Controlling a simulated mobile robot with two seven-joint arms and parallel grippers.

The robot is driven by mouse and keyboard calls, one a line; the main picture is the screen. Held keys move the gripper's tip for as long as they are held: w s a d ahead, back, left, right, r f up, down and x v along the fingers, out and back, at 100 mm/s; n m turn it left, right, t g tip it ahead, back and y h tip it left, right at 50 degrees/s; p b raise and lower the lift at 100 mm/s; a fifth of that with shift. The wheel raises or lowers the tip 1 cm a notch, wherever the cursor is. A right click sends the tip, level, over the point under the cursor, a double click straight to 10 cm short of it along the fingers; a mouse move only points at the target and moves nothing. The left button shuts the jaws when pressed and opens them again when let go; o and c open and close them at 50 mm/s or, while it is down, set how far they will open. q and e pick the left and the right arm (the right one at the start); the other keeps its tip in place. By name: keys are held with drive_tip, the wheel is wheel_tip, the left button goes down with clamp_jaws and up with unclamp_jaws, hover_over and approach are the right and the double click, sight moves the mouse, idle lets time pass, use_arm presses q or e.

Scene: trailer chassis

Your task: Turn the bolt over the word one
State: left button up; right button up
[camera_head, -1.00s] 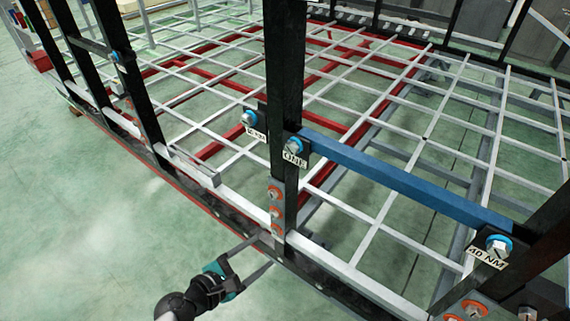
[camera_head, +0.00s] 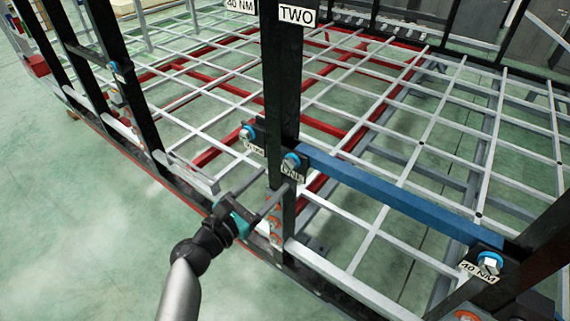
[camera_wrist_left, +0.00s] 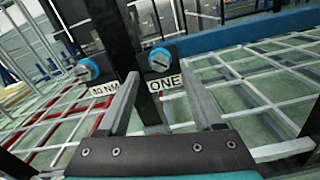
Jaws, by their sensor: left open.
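The bolt over the word ONE (camera_head: 291,161) has a silver head with a blue ring and sits on the black upright post, at the left end of the blue bar. It also shows in the left wrist view (camera_wrist_left: 160,60). Its white ONE label (camera_wrist_left: 165,83) is just below it. My left gripper (camera_head: 274,183) is open and empty, in front of the post and a little below the bolt. In the left wrist view its two fingers (camera_wrist_left: 157,78) frame the label, with the bolt slightly above and between the tips. My right gripper is not in view.
A second blue-ringed bolt (camera_head: 247,132) with a label sits just left of the post. The blue bar (camera_head: 400,198) runs right to a bolt labelled 40 NM (camera_head: 489,262). A TWO label (camera_head: 297,15) is higher on the post. Green floor lies open at left.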

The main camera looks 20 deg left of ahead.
sight(288, 165)
use_arm(q)
drive_tip(key=x, duration=0.6)
drive_tip(key=shift+w, duration=0.25)
clamp_jaws()
idle(0.3)
